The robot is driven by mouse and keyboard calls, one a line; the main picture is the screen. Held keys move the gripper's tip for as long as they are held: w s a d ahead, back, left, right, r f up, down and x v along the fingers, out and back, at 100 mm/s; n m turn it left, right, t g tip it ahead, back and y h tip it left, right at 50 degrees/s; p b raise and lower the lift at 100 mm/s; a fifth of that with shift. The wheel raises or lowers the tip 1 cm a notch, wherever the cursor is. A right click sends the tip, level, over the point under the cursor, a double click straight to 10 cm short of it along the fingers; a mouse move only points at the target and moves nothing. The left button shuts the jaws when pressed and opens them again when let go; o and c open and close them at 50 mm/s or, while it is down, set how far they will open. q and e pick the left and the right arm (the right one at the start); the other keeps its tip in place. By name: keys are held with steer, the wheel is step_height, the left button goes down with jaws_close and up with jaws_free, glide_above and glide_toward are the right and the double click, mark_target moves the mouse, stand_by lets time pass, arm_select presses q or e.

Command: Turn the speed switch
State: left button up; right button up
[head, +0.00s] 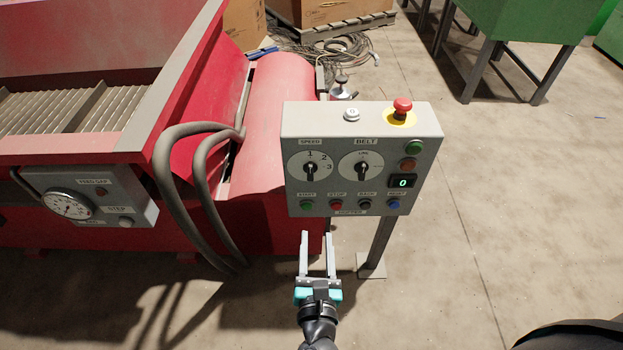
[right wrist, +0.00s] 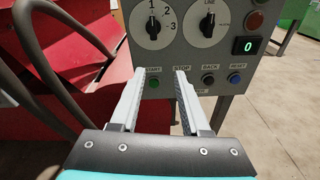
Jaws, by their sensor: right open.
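The speed switch (head: 309,172) is a black knob on a white dial marked 1, 2, 3, on the left of the grey control box (head: 432,150). Its pointer looks roughly upright. It also shows at the top of the right wrist view (right wrist: 152,28). My right gripper (head: 318,238) is open and empty, below the box's front face, with its fingers pointing toward the box. In the right wrist view its fingertips (right wrist: 163,72) appear below the speed dial, near the row of buttons. My left gripper is not in view.
The belt knob (head: 362,172) sits right of the speed switch. A row of buttons (head: 336,205) lies below. A red emergency button (head: 402,107) tops the box. Thick grey hoses (head: 202,185) and the red machine (head: 270,120) stand left.

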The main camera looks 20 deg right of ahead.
step_height(320, 180, up, 3)
steer(key=n+t, duration=0.1)
steer(key=t, duration=0.1)
steer(key=b, duration=0.3)
glide_toward(311, 172)
steer(key=x, duration=0.7)
steer(key=shift+w, duration=0.4)
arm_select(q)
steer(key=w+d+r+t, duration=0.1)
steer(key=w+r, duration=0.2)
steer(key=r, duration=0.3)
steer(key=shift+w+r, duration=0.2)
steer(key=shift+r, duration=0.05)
arm_select(e)
steer(key=shift+w+d+r, duration=0.1)
steer(key=shift+w+d, duration=0.1)
steer(key=shift+w, duration=0.3)
jaws_close()
